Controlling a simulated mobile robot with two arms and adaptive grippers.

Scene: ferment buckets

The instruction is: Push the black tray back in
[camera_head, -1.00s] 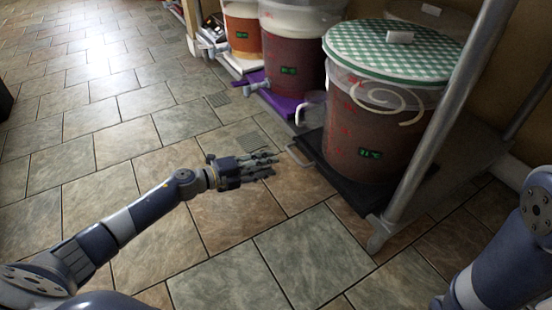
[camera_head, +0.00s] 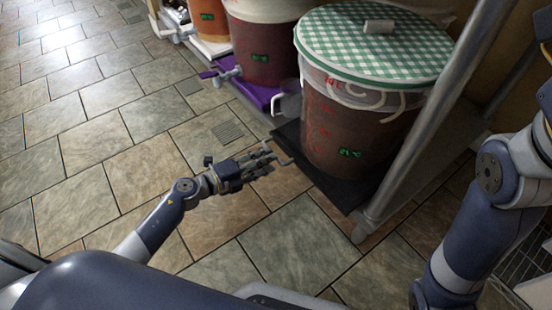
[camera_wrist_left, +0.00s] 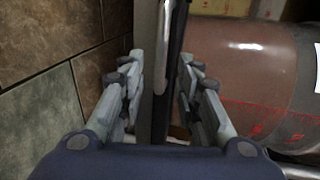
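The black tray (camera_head: 338,192) is on the lower rack and carries a large bucket (camera_head: 350,140) of reddish-brown liquid with a green checked lid. The tray's front, with its metal handle (camera_head: 284,157), faces the open floor. My left gripper (camera_head: 268,160) is at the handle. In the left wrist view the gripper's fingers (camera_wrist_left: 157,85) are spread apart, one on each side of the tray's upright edge (camera_wrist_left: 150,60). I cannot tell whether a finger touches it. My right arm shows at the right, but its gripper is out of view.
A purple tray (camera_head: 250,93) with another bucket (camera_head: 268,50) is farther along the rack, and a white tray (camera_head: 208,45) with an orange bucket (camera_head: 208,20) is beyond. A metal rack post (camera_head: 430,120) stands right of the black tray. Open tiled floor (camera_head: 90,120) lies left.

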